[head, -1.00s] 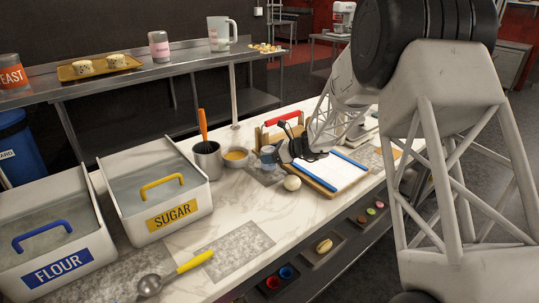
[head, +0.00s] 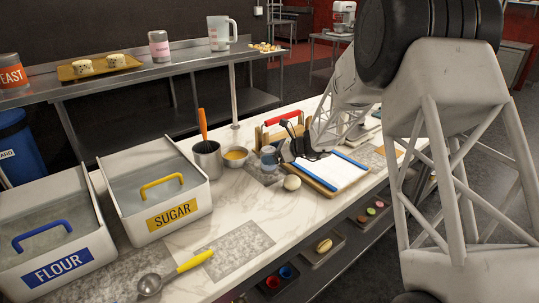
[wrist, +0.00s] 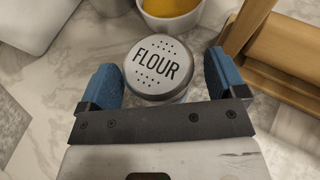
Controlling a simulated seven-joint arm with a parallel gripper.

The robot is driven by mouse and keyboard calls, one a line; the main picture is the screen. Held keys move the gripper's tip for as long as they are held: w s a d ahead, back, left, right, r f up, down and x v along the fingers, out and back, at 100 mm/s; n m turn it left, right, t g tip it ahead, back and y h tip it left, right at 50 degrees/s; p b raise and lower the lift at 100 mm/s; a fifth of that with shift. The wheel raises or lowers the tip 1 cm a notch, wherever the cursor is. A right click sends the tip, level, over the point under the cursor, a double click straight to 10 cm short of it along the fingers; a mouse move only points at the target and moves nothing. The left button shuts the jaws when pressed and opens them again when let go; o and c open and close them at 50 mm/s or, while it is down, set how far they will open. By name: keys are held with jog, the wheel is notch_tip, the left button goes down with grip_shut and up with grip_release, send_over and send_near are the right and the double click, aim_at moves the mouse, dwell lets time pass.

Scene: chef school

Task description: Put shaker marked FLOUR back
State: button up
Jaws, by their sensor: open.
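The shaker marked FLOUR (wrist: 158,66) stands upright on the marble counter, its perforated metal lid seen from above in the wrist view. My gripper (wrist: 163,80) is open, with one blue finger on each side of the shaker. A gap shows between the lid and each finger. In the head view my gripper (head: 272,158) is small beside the white board, and the shaker is mostly hidden behind it.
A bowl of yellow contents (wrist: 170,12) stands just beyond the shaker. A wooden rack (wrist: 270,45) is close on the right. FLOUR (head: 50,240) and SUGAR (head: 150,190) bins stand left.

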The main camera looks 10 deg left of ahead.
jog(key=v, duration=1.1)
jog(key=shift+s+r, duration=0.1)
dwell(0.5)
jog(key=s+d+r+n+g+h, duration=0.15)
jog(key=s+r+n, duration=0.25)
jog(key=s, duration=0.5)
jog(key=s+d+r+n+h, duration=0.3)
jog(key=s+r, duration=0.1)
jog(key=s, duration=0.5)
jog(key=s+d+r+n+g+h, duration=0.1)
jog(key=s+d+r+n+h, duration=0.2)
jog(key=s, duration=0.6)
jog(key=s+d+n+t+h, duration=0.1)
jog(key=s+d+n+h, duration=0.2)
jog(key=s, duration=0.9)
jog(key=s+d+n+t+h, duration=0.1)
jog(key=s+d+n+h, duration=0.2)
jog(key=s, duration=1)
jog(key=d+n, duration=0.3)
jog(key=n, duration=0.1)
jog(key=shift+s+d+r, duration=0.2)
jog(key=shift+s+d, duration=0.1)
jog(key=shift+d, duration=0.05)
